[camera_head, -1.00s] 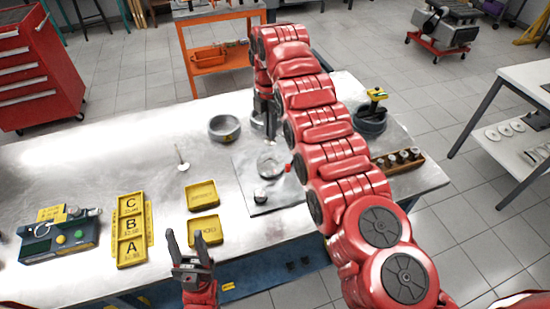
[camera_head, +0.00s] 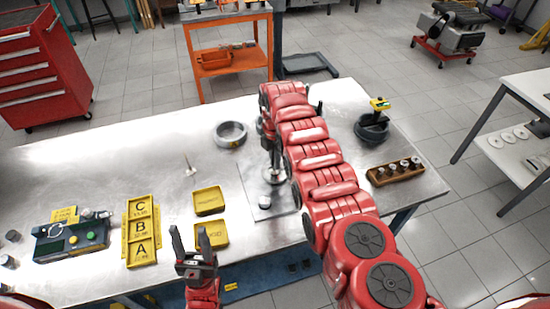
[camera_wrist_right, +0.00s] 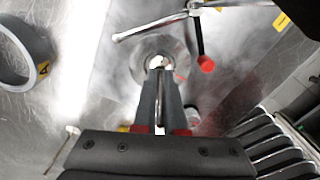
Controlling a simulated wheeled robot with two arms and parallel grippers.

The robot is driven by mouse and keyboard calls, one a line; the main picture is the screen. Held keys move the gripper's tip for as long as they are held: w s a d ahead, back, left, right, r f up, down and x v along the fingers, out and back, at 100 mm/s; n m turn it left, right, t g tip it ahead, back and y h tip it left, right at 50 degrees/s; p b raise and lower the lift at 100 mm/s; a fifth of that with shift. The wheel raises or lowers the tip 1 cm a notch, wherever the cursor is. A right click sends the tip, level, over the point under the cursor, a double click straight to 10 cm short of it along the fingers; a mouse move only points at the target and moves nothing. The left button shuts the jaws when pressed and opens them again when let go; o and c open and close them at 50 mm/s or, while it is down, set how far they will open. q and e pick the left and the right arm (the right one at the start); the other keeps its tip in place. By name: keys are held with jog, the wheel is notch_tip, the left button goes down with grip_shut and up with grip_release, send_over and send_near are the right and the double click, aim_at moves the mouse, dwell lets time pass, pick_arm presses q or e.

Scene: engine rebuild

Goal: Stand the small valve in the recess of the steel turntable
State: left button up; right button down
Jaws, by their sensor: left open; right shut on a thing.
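The steel turntable is a round disc (camera_head: 275,178) on a grey plate at the table's middle; the disc (camera_wrist_right: 143,52) also shows in the right wrist view. My right gripper (camera_head: 272,165) points down over the disc. Its fingers (camera_wrist_right: 159,72) are shut on a small bright metal piece (camera_wrist_right: 158,61), seemingly the small valve, mostly hidden by the fingers. Its tip lies over the disc's middle; I cannot tell whether it touches the recess. Another valve (camera_head: 189,167) stands stem-up on the table to the left. My left gripper (camera_head: 190,236) is open and empty near the front edge.
A bar with a red knob (camera_wrist_right: 206,64) crosses close beside the disc. A grey ring (camera_head: 230,134) lies behind left. Yellow trays (camera_head: 209,201) and a lettered yellow rack (camera_head: 141,233) are at front left. A wooden block with several parts (camera_head: 395,172) is at right.

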jog(key=shift+f, duration=0.1)
jog(key=shift+f+b, duration=0.15)
jog(key=shift+b, duration=0.15)
jog(key=c, duration=1)
grip_release()
jog(key=shift+r, duration=0.2)
